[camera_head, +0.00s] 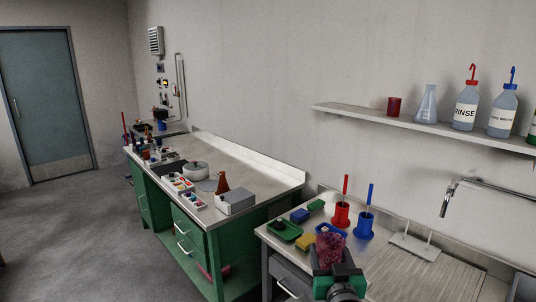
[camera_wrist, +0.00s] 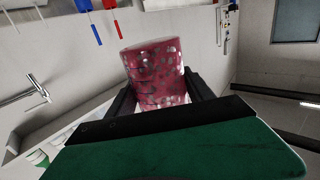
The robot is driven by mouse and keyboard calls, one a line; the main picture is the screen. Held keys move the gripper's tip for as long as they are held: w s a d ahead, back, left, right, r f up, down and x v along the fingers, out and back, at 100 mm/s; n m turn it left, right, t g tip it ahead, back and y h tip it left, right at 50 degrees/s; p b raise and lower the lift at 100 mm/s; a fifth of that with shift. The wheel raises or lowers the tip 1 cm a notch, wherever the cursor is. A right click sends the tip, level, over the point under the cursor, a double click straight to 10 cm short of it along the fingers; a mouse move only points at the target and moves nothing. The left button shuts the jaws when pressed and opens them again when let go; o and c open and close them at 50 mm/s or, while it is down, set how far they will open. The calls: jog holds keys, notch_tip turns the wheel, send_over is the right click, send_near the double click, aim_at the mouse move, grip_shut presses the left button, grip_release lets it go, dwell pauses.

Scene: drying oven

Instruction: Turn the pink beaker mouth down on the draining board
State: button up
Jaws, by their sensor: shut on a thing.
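The pink beaker (camera_head: 330,246) is speckled and see-through, held in my gripper (camera_head: 331,264) above the front of the right-hand bench. In the head view its wider end is at the top and its mouth seems to face up. In the wrist view the beaker (camera_wrist: 155,72) sits between the two dark fingers of my gripper (camera_wrist: 160,92), which are shut on it. The ribbed draining board (camera_head: 440,277) is to the right of the gripper, apart from the beaker. The beaker's lower part is hidden by the gripper in the head view.
A wall shelf (camera_head: 420,126) carries bottles. The board's visible ribbed surface is clear.

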jog(key=w+r+p, duration=0.3)
jog(key=r, duration=0.7)
jog(key=s+f, duration=1.1)
dwell(1.8)
